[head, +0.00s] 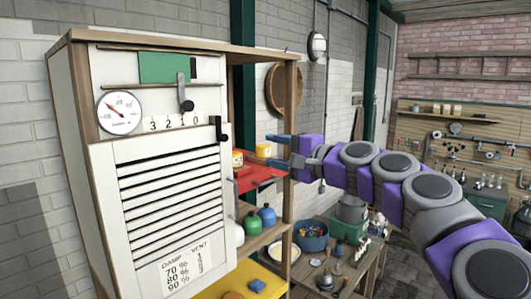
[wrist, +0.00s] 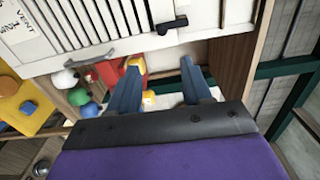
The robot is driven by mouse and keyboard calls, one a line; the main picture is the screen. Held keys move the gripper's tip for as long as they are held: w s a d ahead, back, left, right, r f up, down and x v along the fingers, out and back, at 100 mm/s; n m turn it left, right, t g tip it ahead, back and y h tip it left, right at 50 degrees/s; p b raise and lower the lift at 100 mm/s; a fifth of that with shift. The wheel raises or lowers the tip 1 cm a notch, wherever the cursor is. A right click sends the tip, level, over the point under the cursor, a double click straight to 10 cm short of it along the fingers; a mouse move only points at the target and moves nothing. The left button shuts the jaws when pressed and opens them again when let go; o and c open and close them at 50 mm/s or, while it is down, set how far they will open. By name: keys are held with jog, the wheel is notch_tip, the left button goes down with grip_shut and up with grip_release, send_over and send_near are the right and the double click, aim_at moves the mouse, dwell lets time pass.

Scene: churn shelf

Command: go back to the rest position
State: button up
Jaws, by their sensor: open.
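My gripper (head: 275,150) is at the end of my purple and grey arm, in front of the open shelf at the right of the white cabinet. In the wrist view its two blue-grey fingers (wrist: 160,68) stand wide apart. Nothing is visibly gripped.
The white slatted cabinet (head: 160,190) has a gauge (head: 118,112), a slider (head: 185,98) and a dark handle (head: 221,130) near the shelf. A cluttered table (head: 370,265) is under my arm. A workbench wall (head: 470,150) stands far right.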

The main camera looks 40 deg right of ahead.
jog(key=shift+s, duration=0.15)
dwell(0.4)
jog(key=w+a+f+n+g+y+b, duration=0.25)
jog(key=a+f, duration=0.35)
jog(key=a, duration=0.3)
jog(key=w+a+f+n+g+y+b, duration=0.1)
jog(key=a+f+n+g+y+b, duration=0.2)
jog(key=a+f, duration=0.45)
jog(key=s+a+f+n+g+h+b, duration=0.1)
jog(key=s+a+f+n+g+b, duration=0.15)
jog(key=a+f, duration=0.55)
jog(key=s+a+f+n+g+b, duration=0.2)
jog(key=a+f+n+b, duration=0.2)
jog(key=a+f, duration=0.4)
jog(key=s+f+n+g+h+b, duration=0.2)
jog(key=s+f+g+b, duration=0.3)
jog(key=s+f, duration=0.7)
jog(key=s+f+n+g+h+b, duration=0.3)
jog(key=s+f+b, duration=0.3)
jog(key=s+f, duration=0.6)
notch_tip(320, 180, down, 8)
jog(key=shift+a+f+g+h, duration=0.1)
jog(key=shift+a+g+h, duration=0.4)
jog(key=shift+g, duration=0.4)
jog(key=shift+d, duration=0.1)
